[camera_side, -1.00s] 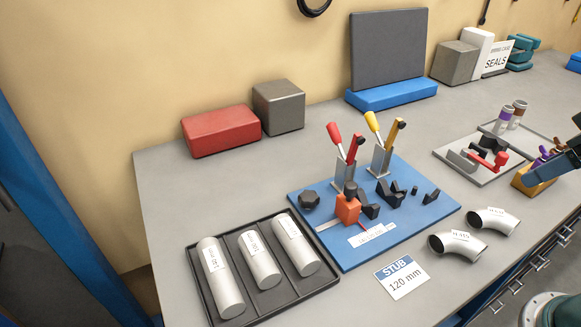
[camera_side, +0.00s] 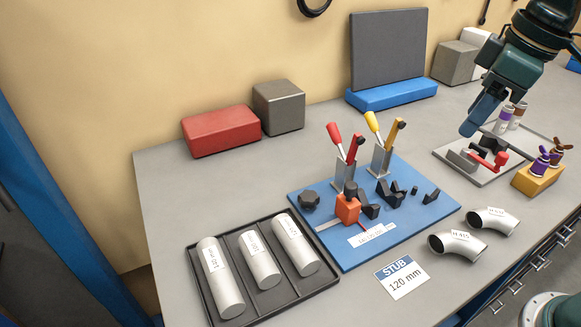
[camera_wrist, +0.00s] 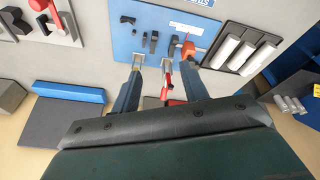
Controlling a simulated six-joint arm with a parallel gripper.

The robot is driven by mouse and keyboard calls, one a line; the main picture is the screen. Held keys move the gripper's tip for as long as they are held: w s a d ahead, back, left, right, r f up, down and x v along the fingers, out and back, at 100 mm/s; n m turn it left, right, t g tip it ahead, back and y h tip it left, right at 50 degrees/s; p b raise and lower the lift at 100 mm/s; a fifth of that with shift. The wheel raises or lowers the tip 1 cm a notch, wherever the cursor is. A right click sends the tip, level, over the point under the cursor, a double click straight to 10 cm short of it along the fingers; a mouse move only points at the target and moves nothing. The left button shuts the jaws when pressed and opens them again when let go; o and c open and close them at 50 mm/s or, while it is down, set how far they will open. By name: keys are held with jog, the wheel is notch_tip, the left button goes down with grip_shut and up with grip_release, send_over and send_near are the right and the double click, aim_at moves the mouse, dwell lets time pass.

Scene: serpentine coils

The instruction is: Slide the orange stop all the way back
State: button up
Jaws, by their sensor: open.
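My gripper (camera_side: 468,128) is in the air to the right of the plate, above the grey vise plate, well away from the stop. In the wrist view my gripper (camera_wrist: 162,64) has its two fingers apart with nothing held between them.
Red-handled (camera_side: 352,148) and yellow-handled (camera_side: 382,142) clamps stand upright behind the stop. A black tray (camera_side: 262,312) of several tubes lies left. Two pipe elbows (camera_side: 457,245) and a STUB card (camera_side: 401,277) lie in front. A yellow block (camera_side: 536,183) stands right.

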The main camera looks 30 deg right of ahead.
jog(key=w+a+n+g, duration=0.1)
jog(key=w+a+n, duration=0.2)
jog(key=w+a, duration=0.25)
jog(key=n+g, duration=0.2)
jog(key=n, duration=0.1)
send_over(351, 184)
notch_tip(351, 184, down, 4)
jog(key=shift+r+h, duration=0.2)
jog(key=shift+h, duration=0.1)
notch_tip(351, 184, down, 14)
jog(key=shift+r, duration=0.1)
jog(key=shift+a, duration=0.1)
grip_shut()
